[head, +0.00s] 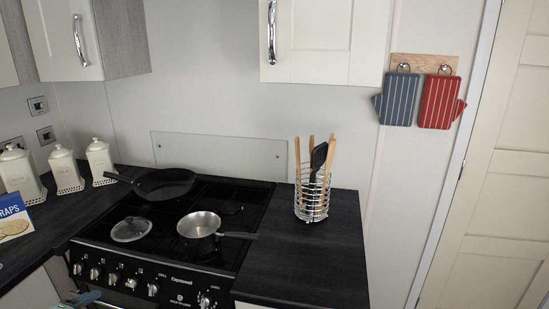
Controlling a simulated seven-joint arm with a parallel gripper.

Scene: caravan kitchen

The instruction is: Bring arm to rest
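I cannot make out my gripper or arm in the head view. A small blue-grey shape (82,298) shows at the bottom edge in front of the cooker, too cut off to tell what it is. The black cooker (140,262) has a dark frying pan (166,184) at its back left. A steel saucepan (199,226) stands at its front right, its dark handle pointing right. A glass lid (131,229) lies at the front left.
A wire utensil holder (312,203) stands on the right worktop (310,262), whose front is clear. Several white canisters (64,170) and a blue box (12,218) stand at left. Two oven mitts (437,102) hang on the wall. Cupboards (325,42) overhang the back.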

